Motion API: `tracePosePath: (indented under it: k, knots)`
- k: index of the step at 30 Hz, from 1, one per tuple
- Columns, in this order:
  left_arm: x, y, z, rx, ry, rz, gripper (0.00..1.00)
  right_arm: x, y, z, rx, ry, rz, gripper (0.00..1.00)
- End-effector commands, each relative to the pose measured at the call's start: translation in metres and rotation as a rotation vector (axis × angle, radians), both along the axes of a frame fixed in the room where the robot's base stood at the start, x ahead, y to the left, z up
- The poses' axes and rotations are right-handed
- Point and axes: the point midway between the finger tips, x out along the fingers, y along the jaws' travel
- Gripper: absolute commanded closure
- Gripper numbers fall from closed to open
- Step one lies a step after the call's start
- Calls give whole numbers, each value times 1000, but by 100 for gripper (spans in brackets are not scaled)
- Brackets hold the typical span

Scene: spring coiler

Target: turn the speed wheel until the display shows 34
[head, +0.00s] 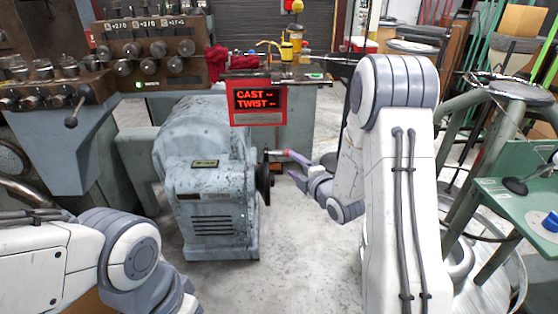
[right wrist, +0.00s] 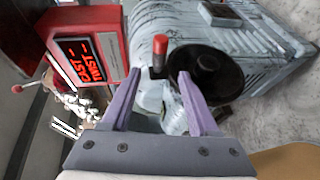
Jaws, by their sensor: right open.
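The speed wheel (head: 263,181) is a dark handwheel on the right side of the grey machine; it also shows in the right wrist view (right wrist: 206,74). Its crank handle (right wrist: 160,50) has a red end and a dark base. The red-framed display (head: 258,104) above the wheel shows CAST and TWIST in red; the small characters beside them are too small to read. In the right wrist view the display (right wrist: 88,52) is tilted. My right gripper (head: 290,166) is open beside the wheel. In the right wrist view its fingertips (right wrist: 158,76) are either side of the handle's line; contact cannot be told. My left gripper is out of view.
The grey machine housing (head: 210,205) stands left of the wheel. A green table (head: 520,190) stands at the right. The floor in front of the wheel is clear.

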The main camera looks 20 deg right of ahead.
Motion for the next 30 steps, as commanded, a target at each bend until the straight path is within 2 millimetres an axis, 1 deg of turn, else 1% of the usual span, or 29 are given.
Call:
tracePosePath:
  k: [5, 12, 15, 18, 21, 29, 30]
  knots:
    - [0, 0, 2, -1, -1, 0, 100, 26, 5, -3, -2, -3, 3, 39]
    - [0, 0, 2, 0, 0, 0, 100, 70, 10, -12, 0, -1, 3, 39]
    - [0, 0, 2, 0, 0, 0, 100, 84, 11, -14, -1, -2, 1, 39]
    - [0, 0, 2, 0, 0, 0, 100, 92, 12, -15, 0, -1, 1, 39]
    - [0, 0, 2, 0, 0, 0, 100, 97, 13, -16, 0, -1, 1, 39]
    - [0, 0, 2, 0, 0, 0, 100, 98, 13, -16, 1, 0, 0, 39]
    - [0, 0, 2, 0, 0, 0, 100, 98, 13, -16, 1, 0, 0, 51]
